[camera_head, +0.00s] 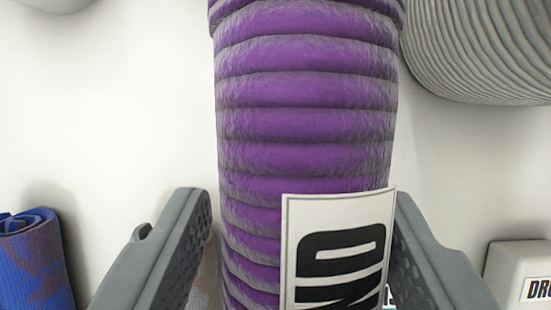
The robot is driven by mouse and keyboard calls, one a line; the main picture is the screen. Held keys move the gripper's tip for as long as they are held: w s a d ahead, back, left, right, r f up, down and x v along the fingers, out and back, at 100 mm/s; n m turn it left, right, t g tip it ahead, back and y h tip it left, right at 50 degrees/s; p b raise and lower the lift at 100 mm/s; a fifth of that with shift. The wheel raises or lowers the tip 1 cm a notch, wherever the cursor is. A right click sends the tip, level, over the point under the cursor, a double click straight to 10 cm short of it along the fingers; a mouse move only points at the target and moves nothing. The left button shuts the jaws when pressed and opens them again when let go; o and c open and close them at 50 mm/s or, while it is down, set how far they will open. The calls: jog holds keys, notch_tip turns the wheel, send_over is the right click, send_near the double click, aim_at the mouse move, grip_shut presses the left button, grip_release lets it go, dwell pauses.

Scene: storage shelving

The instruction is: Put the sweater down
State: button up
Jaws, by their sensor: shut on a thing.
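A long purple, ribbed, puffy roll (305,125) runs from the bottom of the view up past its top edge. I take it as the sweater, though its shape is a plain ribbed cylinder. A white label (335,245) with large black letters shows over its lower right part. My gripper (303,200) has a grey finger on each side of the roll and is shut on it. The right finger is close against the label's edge, and a thin gap shows by the left fingertip. The lower end of the roll is out of view.
A grey ribbed roll (485,50) stands at the upper right. A blue and brown rolled cloth (38,262) lies at the lower left. A white box (518,265) with a partly seen label is at the lower right.

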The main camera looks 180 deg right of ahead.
aim_at(287, 206)
jog(key=shift+f, duration=2.75)
jog(key=shift+f, duration=0.15)
jog(key=o, duration=1.3)
jog(key=shift+c, duration=0.2)
jog(key=v, duration=1.2)
jog(key=shift+s, duration=0.1)
jog(key=shift+d, duration=0.1)
